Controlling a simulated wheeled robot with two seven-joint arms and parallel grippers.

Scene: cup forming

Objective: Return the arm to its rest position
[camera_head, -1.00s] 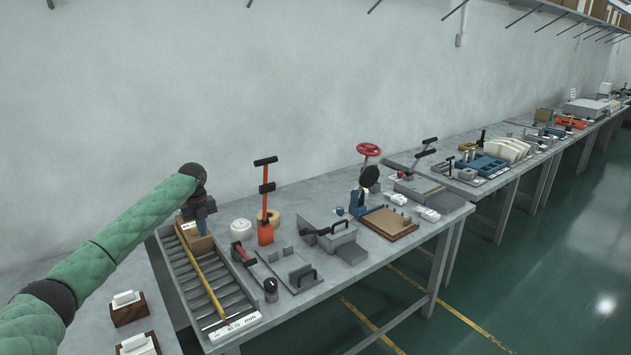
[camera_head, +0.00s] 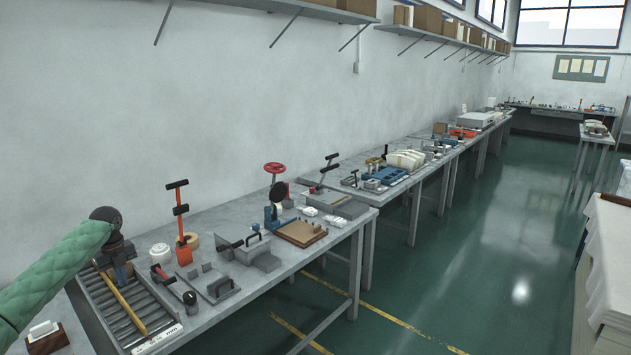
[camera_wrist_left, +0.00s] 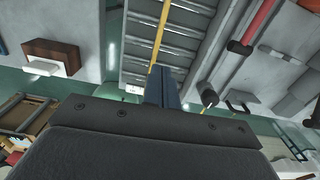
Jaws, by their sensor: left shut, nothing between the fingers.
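My left arm in its green padded sleeve comes in from the left in the head view. My left gripper (camera_head: 122,270) points down above the far end of a grey roller rack (camera_head: 141,318). The rack has a yellow bar (camera_head: 127,308) lying along it. In the left wrist view the dark blue fingers (camera_wrist_left: 163,88) are together with nothing between them. The rollers (camera_wrist_left: 181,35) lie beyond them. A small brown box (camera_head: 104,261) is partly hidden behind the gripper; I cannot tell the gap. My right gripper is not in view.
To the right of the rack stand an orange lever tool (camera_head: 183,253), a white roll (camera_head: 161,254) and a grey clamp fixture (camera_head: 211,285). A brown wooden block with a white piece (camera_head: 46,335) lies at the lower left. Green floor is open at right.

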